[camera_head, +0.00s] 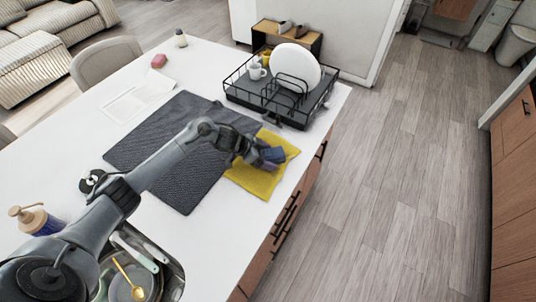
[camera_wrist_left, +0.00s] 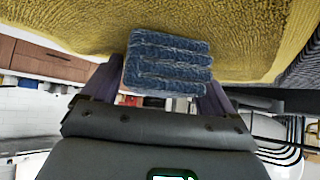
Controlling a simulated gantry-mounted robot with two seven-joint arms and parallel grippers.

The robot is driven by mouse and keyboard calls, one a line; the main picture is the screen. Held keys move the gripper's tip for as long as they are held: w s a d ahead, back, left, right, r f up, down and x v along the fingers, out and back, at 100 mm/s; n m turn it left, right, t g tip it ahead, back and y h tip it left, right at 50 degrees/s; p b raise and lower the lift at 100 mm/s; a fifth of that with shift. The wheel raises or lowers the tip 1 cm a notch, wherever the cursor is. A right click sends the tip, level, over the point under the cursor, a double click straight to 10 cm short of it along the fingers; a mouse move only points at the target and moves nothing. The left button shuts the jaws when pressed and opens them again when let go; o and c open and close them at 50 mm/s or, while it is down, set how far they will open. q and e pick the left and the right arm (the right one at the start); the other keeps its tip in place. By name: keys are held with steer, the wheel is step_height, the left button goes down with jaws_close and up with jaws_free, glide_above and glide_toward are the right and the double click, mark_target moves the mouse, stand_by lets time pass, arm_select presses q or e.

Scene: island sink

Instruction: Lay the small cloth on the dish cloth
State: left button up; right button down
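A small folded blue cloth (camera_head: 272,154) with thick ribs is between the fingertips of my left gripper (camera_head: 258,156). In the left wrist view the blue cloth (camera_wrist_left: 168,62) spans the gap between the fingers (camera_wrist_left: 165,92), which look shut on its sides. The yellow dish cloth (camera_head: 262,184) lies flat near the right edge of the white counter. The blue cloth is over its middle in the head view; whether they touch is unclear. The yellow cloth also fills the top of the left wrist view (camera_wrist_left: 60,22). My right gripper is not in view.
A dark grey mat (camera_head: 180,123) lies left of the yellow cloth. A black dish rack (camera_head: 268,103) with a white plate and cups stands behind it. A sink (camera_head: 170,275) and a soap bottle (camera_head: 38,220) are at the lower left. The counter drops off to the right.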

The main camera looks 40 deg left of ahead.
arm_select(q)
steer(key=shift+s+f, duration=0.3)
steer(key=shift+f, duration=0.15)
steer(key=shift+d+r, duration=0.1)
steer(key=shift+r, duration=0.4)
steer(key=p+v, duration=0.1)
steer(key=v, duration=1.1)
steer(key=shift+r, duration=0.35)
steer(key=shift+w, duration=0.1)
